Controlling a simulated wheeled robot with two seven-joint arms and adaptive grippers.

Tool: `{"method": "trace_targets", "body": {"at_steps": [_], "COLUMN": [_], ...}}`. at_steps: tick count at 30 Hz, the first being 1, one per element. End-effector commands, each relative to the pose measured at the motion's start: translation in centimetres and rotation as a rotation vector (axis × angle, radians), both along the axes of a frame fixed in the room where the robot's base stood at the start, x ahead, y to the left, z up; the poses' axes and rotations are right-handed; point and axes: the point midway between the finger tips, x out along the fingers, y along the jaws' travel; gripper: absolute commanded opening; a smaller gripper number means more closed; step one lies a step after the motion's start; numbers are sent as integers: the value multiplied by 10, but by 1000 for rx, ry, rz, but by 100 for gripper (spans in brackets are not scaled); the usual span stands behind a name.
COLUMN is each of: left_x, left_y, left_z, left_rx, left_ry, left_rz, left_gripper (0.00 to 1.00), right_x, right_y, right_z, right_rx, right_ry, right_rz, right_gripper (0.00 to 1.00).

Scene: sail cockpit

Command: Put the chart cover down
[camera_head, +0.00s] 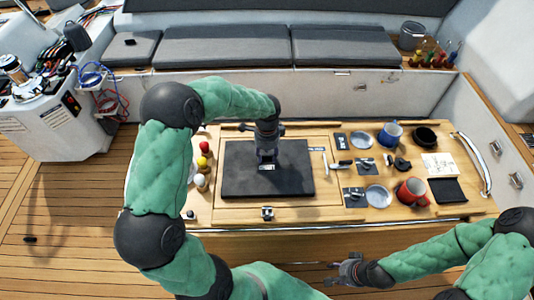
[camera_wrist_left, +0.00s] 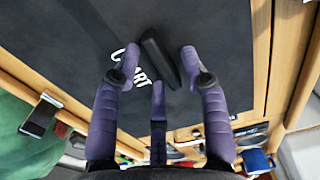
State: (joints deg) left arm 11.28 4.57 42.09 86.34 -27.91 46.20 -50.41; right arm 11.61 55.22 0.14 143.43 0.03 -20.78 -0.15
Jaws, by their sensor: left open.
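The chart cover (camera_head: 235,181) is a dark, flat rectangular panel lying level on the wooden table. In the left wrist view the cover (camera_wrist_left: 215,55) fills most of the picture, with white lettering, partly hidden, and a black bar handle (camera_wrist_left: 158,58). My left gripper (camera_head: 267,158) is over the middle of the cover. Its purple fingers are open, with tips on either side of the handle; I cannot tell whether they touch it. My right gripper (camera_head: 345,268) is low in front of the table, away from the cover; its finger opening is unclear.
Red, yellow and white-topped small items (camera_head: 203,162) stand left of the cover. To its right are a blue mug (camera_head: 390,134), a red mug (camera_head: 411,191), metal dishes (camera_head: 378,196) and a black pad (camera_head: 447,190). A cushioned bench (camera_head: 222,46) runs behind.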

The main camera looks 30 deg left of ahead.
Motion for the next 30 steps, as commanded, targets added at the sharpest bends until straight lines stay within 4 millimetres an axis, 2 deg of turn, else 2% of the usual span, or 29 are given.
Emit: {"method": "trace_targets", "body": {"at_steps": [5,15,21,25,30], "left_x": [1,1,0,0,0], "left_y": [0,0,-1,0,0], "left_z": [13,79,109,119,123], "left_rx": [1,0,0,1,1], "left_ry": [-3,-4,-2,-1,-1], "left_rz": [0,-1,-1,-1,0], "left_gripper": [44,44,44,44,44], "right_x": [0,0,0,0,0], "right_y": [0,0,0,0,0], "right_z": [3,9,11,11,11], "right_rx": [0,0,0,0,0], "right_ry": [0,0,0,0,0], "right_rz": [0,0,0,0,0], "right_gripper": [40,40,40,40,40]}}
